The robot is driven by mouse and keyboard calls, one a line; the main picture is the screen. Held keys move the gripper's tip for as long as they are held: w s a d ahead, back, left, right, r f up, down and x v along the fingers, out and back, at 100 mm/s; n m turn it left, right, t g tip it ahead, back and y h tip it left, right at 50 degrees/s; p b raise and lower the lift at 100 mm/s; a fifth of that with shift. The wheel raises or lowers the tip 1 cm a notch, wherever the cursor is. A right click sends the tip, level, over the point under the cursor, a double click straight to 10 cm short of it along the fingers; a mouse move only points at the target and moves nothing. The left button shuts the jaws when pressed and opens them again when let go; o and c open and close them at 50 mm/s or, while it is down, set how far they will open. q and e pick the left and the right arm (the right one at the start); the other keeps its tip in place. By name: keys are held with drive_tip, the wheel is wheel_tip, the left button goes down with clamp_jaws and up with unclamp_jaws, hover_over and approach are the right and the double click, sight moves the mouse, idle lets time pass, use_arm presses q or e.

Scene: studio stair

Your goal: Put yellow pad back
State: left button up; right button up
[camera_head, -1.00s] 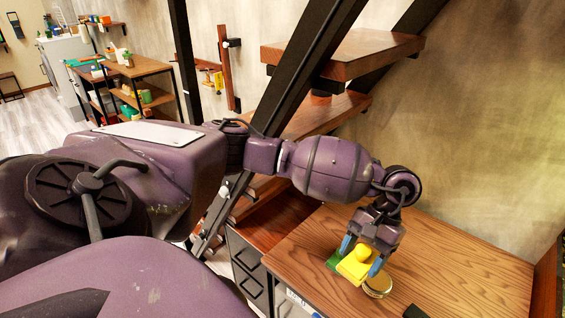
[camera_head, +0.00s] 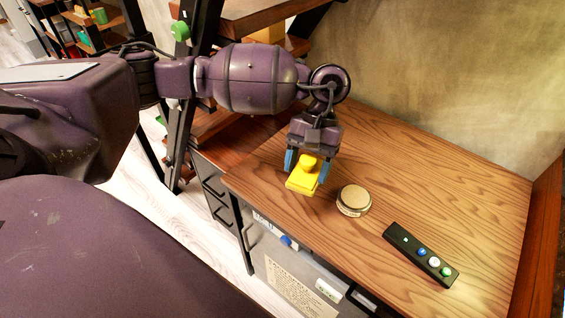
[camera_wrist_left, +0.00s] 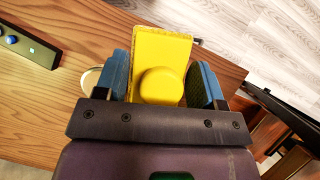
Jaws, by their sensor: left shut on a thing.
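The yellow pad (camera_head: 302,184) is a flat plate with a round knob on top. My left gripper (camera_head: 306,170) is shut on it, with blue fingertips on both sides of the knob. The gripper points down over the wooden tabletop, near its front left edge. In the left wrist view the yellow pad (camera_wrist_left: 160,62) sits between the blue fingers (camera_wrist_left: 160,82), and its far end reaches past the table edge. I cannot tell exactly how high it is held. My right gripper is not in view.
A round tin (camera_head: 354,200) stands on the tabletop (camera_head: 430,190) just right of the pad. A black strip with several coloured knobs (camera_head: 421,255) lies farther right. A grey labelled box (camera_head: 297,283) is below the table. Stair treads (camera_head: 240,15) rise behind my arm. The back of the tabletop is clear.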

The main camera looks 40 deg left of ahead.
use_arm(q)
wheel_tip(320, 180, down, 6)
drive_tip(key=w+n+h+b, duration=0.2)
drive_tip(key=w+n, duration=0.1)
drive_tip(key=n, duration=0.1)
drive_tip(key=r+n+t+h, duration=0.15)
drive_tip(key=n+t, duration=0.85)
drive_tip(key=n, duration=1)
hover_over(276, 157)
wheel_tip(276, 157, down, 6)
drive_tip(key=shift+f+b, duration=0.15)
drive_tip(key=shift+b, duration=0.5)
drive_tip(key=shift+f, duration=0.55)
wheel_tip(276, 157, down, 3)
drive_tip(key=shift+r+b, duration=0.1)
drive_tip(key=shift+b, duration=0.25)
drive_tip(key=shift+r, duration=0.1)
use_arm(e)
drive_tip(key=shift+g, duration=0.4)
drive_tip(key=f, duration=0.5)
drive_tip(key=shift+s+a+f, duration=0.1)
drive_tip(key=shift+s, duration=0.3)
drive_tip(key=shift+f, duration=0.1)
